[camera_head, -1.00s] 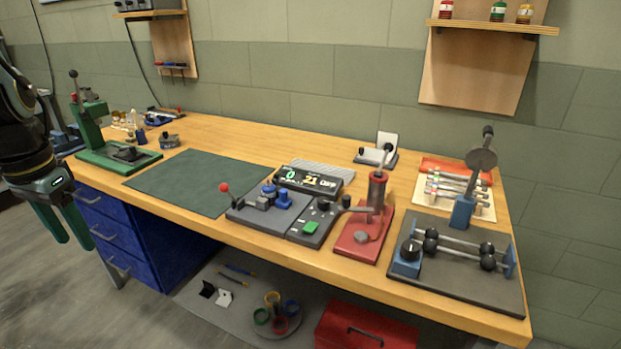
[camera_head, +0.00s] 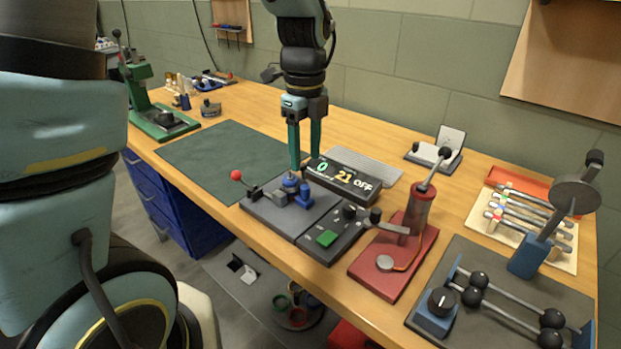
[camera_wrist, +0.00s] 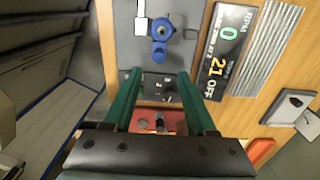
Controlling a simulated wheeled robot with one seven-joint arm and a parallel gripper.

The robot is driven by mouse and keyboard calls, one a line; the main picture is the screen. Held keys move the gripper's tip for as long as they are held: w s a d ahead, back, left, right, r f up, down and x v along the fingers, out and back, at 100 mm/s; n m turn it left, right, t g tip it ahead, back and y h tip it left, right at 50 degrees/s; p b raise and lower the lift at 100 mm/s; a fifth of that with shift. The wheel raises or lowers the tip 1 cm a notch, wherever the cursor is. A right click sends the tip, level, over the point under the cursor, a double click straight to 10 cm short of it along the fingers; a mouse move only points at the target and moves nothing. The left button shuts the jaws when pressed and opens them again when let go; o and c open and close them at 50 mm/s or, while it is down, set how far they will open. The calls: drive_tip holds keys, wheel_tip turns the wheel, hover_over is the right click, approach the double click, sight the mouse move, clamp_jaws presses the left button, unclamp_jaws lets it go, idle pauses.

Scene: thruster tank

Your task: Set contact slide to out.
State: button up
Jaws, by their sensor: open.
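The test unit with a grey base plate (camera_head: 262,212) stands near the bench's front edge. On it are a red-knobbed lever (camera_head: 237,175), a small grey block beside it and a blue motor-like part (camera_head: 304,197). No label marks the contact slide; the lever and block may be it. My gripper (camera_head: 305,160) points down, open and empty, with its green fingers above and behind the unit in the head view. In the wrist view the open fingers (camera_wrist: 160,72) straddle the dark control panel (camera_wrist: 160,86); the blue part (camera_wrist: 161,38) lies beyond. The red knob is not visible there.
A display (camera_head: 343,181) reading 0, 21 and OFF stands behind the unit. A red press-like stand (camera_head: 395,262) is to its right, with a dark rod fixture (camera_head: 480,325) farther right. The green mat (camera_head: 228,158) at left is clear.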

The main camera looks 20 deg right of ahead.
sight(305, 187)
wheel_tip(305, 187, down, 7)
drive_tip(key=shift+a+f+p, duration=0.1)
drive_tip(key=shift+f+p, duration=0.1)
drive_tip(key=shift+p, duration=0.3)
drive_tip(key=shift+c, duration=0.2)
clamp_jaws()
idle(1.0)
